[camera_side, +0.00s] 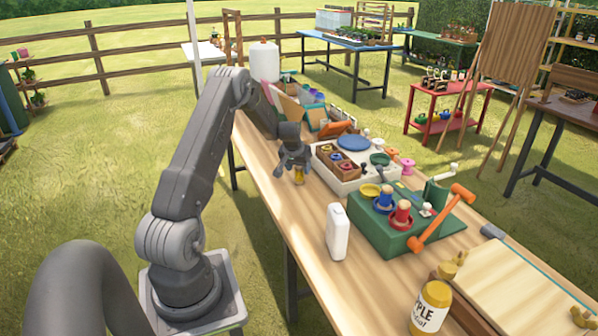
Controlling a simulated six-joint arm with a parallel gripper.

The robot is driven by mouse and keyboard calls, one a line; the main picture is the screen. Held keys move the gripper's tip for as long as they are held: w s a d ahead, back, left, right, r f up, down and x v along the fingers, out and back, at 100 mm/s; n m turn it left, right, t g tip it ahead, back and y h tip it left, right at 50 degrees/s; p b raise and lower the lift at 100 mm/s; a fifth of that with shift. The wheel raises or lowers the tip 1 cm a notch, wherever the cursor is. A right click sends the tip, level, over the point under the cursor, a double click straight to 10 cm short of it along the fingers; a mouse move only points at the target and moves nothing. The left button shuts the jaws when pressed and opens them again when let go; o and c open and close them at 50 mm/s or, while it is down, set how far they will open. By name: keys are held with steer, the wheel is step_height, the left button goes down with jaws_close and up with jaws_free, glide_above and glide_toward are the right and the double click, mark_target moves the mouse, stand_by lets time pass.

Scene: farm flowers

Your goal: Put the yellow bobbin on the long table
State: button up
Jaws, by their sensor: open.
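My gripper (293,169) points down over the left edge area of the long wooden table (305,220), with its fingers spread open. A small yellow bobbin (299,175) shows just below and between the fingers. It looks upright and appears to rest on the tabletop, near the edge. Its upper part is partly hidden by the fingers, and I cannot tell whether a finger touches it.
A white tray (345,180) with coloured spools lies right of my gripper. A green stand (395,235) with blue and red spools and an orange handle is nearer. A white bottle (337,232) stands in front. Bare wood lies between the bobbin and the bottle.

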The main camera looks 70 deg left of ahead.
steer(key=v, duration=0.9)
steer(key=d+r+m+t, duration=0.1)
steer(key=d+r, duration=0.4)
steer(key=d, duration=0.4)
steer(key=d+r+m+h, duration=0.1)
steer(key=d+r+m, duration=0.1)
steer(key=d+r, duration=0.5)
steer(key=d+r+m+t, duration=0.1)
steer(key=d+r, duration=0.2)
steer(key=d, duration=0.8)
steer(key=s+d+r+m+h, duration=0.1)
steer(key=s+d+m, duration=0.4)
steer(key=s+d, duration=1.2)
steer(key=shift+s+r+h, duration=0.3)
steer(key=shift+r+h, duration=0.1)
steer(key=shift+h, duration=0.1)
